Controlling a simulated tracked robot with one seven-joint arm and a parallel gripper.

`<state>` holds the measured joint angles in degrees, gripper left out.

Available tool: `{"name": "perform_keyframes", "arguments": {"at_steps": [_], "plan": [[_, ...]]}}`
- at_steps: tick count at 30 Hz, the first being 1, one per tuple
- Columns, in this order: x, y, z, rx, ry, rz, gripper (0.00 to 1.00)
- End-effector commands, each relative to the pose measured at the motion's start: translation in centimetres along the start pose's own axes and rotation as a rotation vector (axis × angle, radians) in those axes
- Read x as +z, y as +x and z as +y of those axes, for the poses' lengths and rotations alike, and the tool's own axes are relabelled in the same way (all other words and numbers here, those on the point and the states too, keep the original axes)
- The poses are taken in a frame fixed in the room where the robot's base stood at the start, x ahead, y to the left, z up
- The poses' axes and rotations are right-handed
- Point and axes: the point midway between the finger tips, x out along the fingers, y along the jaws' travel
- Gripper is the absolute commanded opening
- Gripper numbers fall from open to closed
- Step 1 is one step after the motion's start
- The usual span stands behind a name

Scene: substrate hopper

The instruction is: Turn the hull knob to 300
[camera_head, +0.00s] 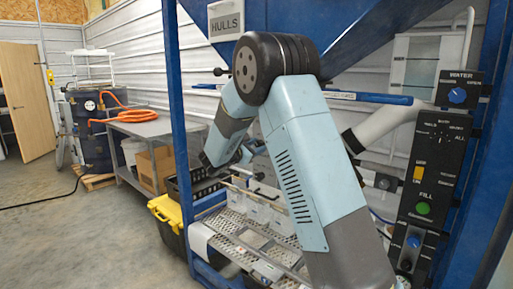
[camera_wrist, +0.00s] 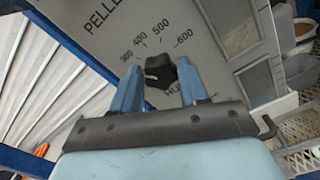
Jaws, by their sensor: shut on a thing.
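The hull knob (camera_wrist: 160,71) is a black lobed knob on a grey panel in the wrist view. The numbers 300 (camera_wrist: 126,56), 400, 500 and 600 arc around its upper side, with 300 at the left. A white mark shows on the knob's left side, but I cannot read exactly where it points. My gripper (camera_wrist: 160,79) has one blue finger on each side of the knob and is shut on it. The label below the knob, starting "HU", is partly hidden. In the head view my own arm hides the knob and the fingertips.
A "HULLS" sign (camera_head: 226,24) hangs on the blue frame. A black control panel (camera_head: 436,165) with a green button stands at the right. A perforated metal tray (camera_head: 232,252) lies below my arm. A grey table (camera_head: 150,127) stands at the left, with open floor before it.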

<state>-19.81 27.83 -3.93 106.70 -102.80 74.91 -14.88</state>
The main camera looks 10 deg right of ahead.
Motion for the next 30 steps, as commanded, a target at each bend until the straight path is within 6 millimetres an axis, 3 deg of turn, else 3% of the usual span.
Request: {"name": "perform_keyframes", "arguments": {"at_steps": [10, 11, 18, 30], "plan": [[-0.17, -0.24, 0.24, 0.006, 0.003, 0.005, 0.13], [-0.17, -0.25, 0.24, 0.006, 0.003, 0.005, 0.45], [-0.11, -0.18, 0.15, 0.004, 0.003, 0.003, 0.68], [-0.12, -1.04, 0.14, 0.004, 0.002, 0.003, 0.69]]}}
